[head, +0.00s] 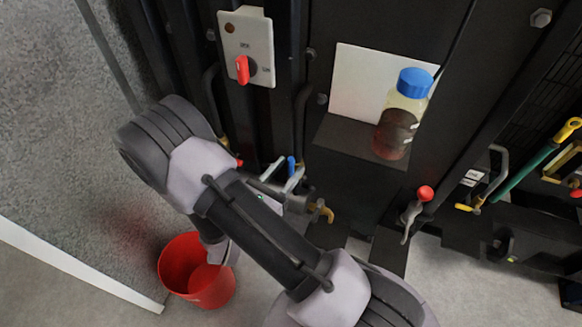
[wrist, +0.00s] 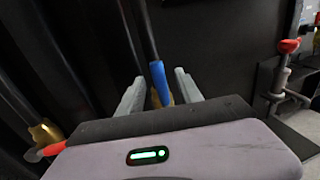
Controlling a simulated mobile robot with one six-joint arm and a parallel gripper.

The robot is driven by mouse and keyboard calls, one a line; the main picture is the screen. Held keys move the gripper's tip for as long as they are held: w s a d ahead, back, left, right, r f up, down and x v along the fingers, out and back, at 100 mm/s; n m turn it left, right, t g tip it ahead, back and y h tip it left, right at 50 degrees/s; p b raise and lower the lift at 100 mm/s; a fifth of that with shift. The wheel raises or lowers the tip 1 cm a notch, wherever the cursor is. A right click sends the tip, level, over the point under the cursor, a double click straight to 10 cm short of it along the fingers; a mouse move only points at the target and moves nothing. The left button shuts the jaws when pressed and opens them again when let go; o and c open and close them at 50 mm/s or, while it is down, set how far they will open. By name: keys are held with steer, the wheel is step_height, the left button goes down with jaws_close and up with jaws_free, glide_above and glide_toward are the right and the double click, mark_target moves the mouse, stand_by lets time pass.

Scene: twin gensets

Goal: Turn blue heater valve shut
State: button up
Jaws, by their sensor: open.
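The blue valve handle (wrist: 160,82) stands upright between the two open fingers of my gripper (wrist: 158,95) in the wrist view. Gaps show on both sides of it, so the fingers look apart from it. In the head view the blue handle (head: 291,166) shows as a small piece by my gripper (head: 280,178), low on the dark genset frame. A brass part shows just below the handle in the wrist view; the rest of the valve is hidden behind my gripper.
A red-knobbed lever (head: 425,194) stands to the right, also in the wrist view (wrist: 288,47). A red-handled brass valve (wrist: 45,140) is at lower left. A bottle with a blue cap (head: 402,115) sits on a shelf above. A red bucket (head: 197,272) stands on the floor.

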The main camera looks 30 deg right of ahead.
steer(key=shift+x, duration=0.95)
jaws_close()
stand_by(0.7)
